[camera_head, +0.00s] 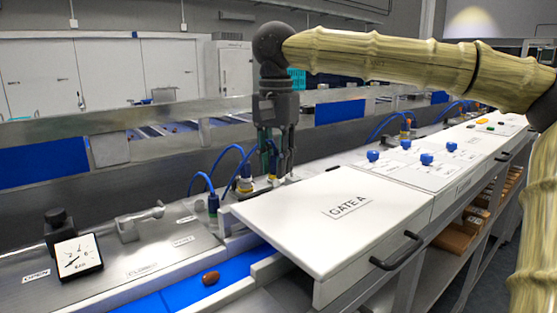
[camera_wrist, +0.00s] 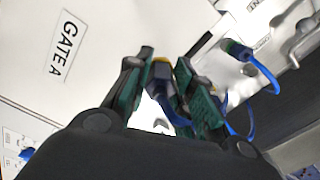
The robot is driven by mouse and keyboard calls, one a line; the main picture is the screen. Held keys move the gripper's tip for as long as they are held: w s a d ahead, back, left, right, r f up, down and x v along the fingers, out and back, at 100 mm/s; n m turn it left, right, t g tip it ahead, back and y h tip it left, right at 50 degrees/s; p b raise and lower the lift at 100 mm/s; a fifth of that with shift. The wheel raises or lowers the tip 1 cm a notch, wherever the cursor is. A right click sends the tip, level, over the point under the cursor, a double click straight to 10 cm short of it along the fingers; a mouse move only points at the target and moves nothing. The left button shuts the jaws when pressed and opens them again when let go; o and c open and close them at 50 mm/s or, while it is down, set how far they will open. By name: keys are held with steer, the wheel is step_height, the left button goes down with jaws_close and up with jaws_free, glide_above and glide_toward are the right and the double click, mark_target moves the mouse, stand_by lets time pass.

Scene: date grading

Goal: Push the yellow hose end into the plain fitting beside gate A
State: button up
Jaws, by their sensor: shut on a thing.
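My gripper (camera_head: 274,172) points down just behind the white gate A cover (camera_head: 310,222). In the wrist view my gripper (camera_wrist: 165,75) is shut on the yellow hose end (camera_wrist: 161,66), which has a yellow ring, a dark blue body and a blue hose trailing back. The fingers hide much of it in the head view.
Another hose end with a green collar (camera_head: 213,203) and blue hose stands to the left; it also shows in the wrist view (camera_wrist: 238,51). A pressure gauge (camera_head: 76,256) and a metal latch (camera_head: 138,219) lie further left. A brown date (camera_head: 211,278) sits on the blue belt.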

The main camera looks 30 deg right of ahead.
steer(key=w+a+p, duration=0.5)
steer(key=w+p, duration=0.2)
steer(key=w, duration=0.3)
steer(key=w+a+p, duration=0.5)
steer(key=w+p, duration=0.3)
steer(key=w, duration=0.2)
steer(key=shift+a, duration=0.4)
stand_by(2.0)
steer(key=shift+f, duration=0.2)
steer(key=shift+f+b, duration=0.35)
steer(key=shift+f, duration=2.45)
steer(key=shift+f, duration=1.1)
